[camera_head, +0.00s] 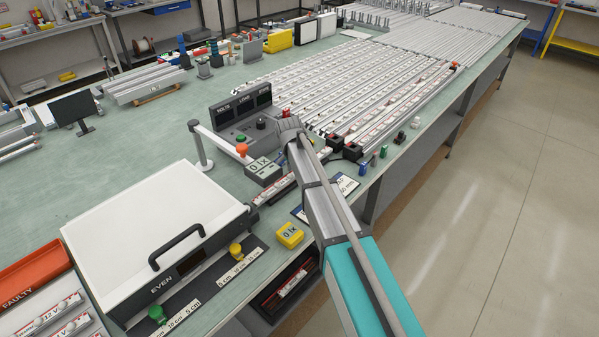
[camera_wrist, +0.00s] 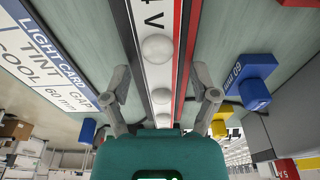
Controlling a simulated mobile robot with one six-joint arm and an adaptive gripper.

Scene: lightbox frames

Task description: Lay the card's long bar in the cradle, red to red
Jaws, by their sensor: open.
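My gripper (camera_wrist: 163,96) is open in the wrist view. A pale bar (camera_wrist: 152,20) with white domes and a "V" mark runs between its fingers, with bare gaps on both sides. A red strip (camera_wrist: 186,55) runs along the bar's right side. The light card (camera_wrist: 55,55) lies left of it and reads tint cool, gap 60 mm. The card also shows beside my arm in the head view (camera_head: 346,187). There, a domed bar (camera_head: 272,189) lies just left of my arm, which hides my fingers. I cannot tell which holder is the cradle.
A blue block (camera_wrist: 256,93) marked 60 and a yellow block (camera_wrist: 219,128) stand right of the bar.

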